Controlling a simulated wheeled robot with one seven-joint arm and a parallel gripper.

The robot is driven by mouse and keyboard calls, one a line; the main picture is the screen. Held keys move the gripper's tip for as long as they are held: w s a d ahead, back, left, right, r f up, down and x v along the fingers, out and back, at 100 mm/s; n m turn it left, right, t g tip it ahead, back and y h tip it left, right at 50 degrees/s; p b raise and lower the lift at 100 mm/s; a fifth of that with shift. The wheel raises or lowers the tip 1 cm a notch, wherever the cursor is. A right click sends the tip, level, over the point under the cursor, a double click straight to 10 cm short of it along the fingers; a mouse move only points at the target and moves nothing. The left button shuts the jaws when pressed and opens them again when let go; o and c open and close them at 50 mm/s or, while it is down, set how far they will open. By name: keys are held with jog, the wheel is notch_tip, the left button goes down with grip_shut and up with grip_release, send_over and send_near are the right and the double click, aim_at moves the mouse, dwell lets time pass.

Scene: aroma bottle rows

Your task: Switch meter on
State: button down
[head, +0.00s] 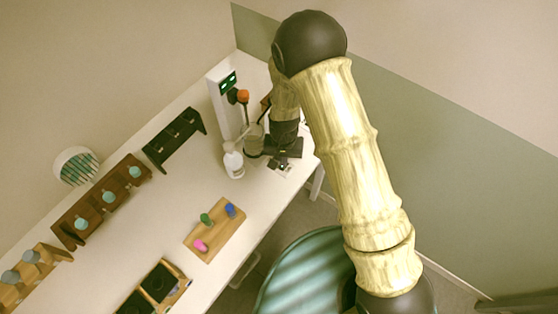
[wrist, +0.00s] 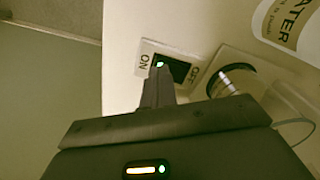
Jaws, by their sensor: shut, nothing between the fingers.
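A white upright unit (head: 218,97) with green lit displays (head: 228,82) stands at the back of the table in the head view. In the wrist view a switch plate (wrist: 142,62) carries the words ON at left and OFF at right around a dark rocker (wrist: 180,70). A small green light shows at the fingertips, at the ON side of the rocker. My gripper (wrist: 160,75) is shut and empty, its tips at the switch; I cannot tell whether they touch it. The head view shows my gripper (head: 284,169) low near the table's right end, beside the glass vessel.
A white bottle (head: 233,161) and a glass vessel (head: 253,141) stand close left of my gripper. A wooden block (head: 213,245) with coloured pegs and dark racks (head: 173,138) sit farther left. In the wrist view a round metal part (wrist: 230,80) is right of the switch.

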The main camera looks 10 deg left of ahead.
notch_tip(320, 180, up, 7)
jog(key=p, duration=0.5)
dwell(0.4)
dwell(0.4)
jog(key=shift+d, duration=0.1)
jog(key=d+r+t+b, duration=0.1)
jog(key=d+r+b, duration=0.3)
jog(key=d+r, duration=0.85)
jog(key=s+d+r+b, duration=0.1)
jog(key=s+d, duration=0.2)
jog(key=d, duration=0.3)
jog(key=s+d+r+m+t+b, duration=0.1)
jog(key=s+d+r, duration=0.1)
jog(key=s+d, duration=0.2)
jog(key=d, duration=0.3)
jog(key=shift+t, duration=0.3)
jog(key=shift+a, duration=0.1)
